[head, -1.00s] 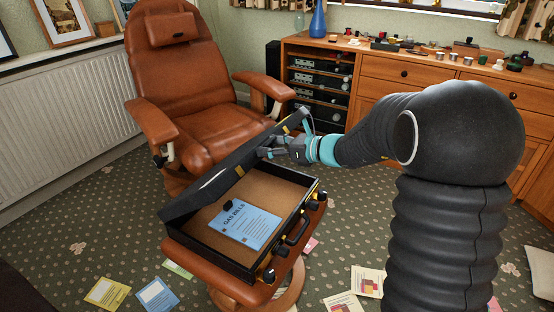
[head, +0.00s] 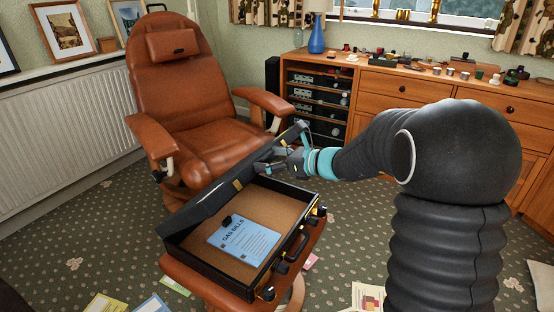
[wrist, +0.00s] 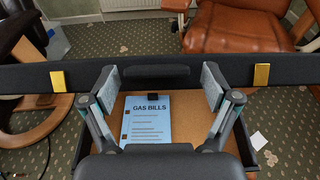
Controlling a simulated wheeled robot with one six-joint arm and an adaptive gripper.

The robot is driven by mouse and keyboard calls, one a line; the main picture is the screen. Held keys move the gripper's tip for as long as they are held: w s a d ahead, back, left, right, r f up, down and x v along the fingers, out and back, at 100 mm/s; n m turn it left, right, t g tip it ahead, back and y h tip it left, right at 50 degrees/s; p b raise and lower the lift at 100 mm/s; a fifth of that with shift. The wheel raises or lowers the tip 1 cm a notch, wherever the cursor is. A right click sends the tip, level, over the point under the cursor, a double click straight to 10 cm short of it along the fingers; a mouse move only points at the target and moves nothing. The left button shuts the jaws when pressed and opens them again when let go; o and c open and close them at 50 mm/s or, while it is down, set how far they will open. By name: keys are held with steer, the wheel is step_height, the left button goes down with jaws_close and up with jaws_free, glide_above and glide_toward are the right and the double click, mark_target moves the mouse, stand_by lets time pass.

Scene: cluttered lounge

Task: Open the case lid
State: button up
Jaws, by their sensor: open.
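The black case (head: 210,280) rests on the brown leather footstool (head: 196,284). Its lid (head: 215,204) is raised and leans up at the back, so the tan inside shows. A blue "GAS BILLS" sheet (head: 243,241) lies in the case, also seen in the wrist view (wrist: 146,118). My gripper (head: 268,165) is at the lid's upper part, toward its right end. In the wrist view my gripper (wrist: 158,88) has its two fingers spread wide, with the lid's dark edge (wrist: 285,73) crossing behind them. Whether the fingers touch the lid I cannot tell.
A brown leather armchair (head: 190,105) stands right behind the case. A wooden sideboard (head: 400,88) with small items is at the back right. Papers (head: 154,303) lie on the patterned carpet (head: 60,260) around the footstool.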

steer(key=v, duration=1.2)
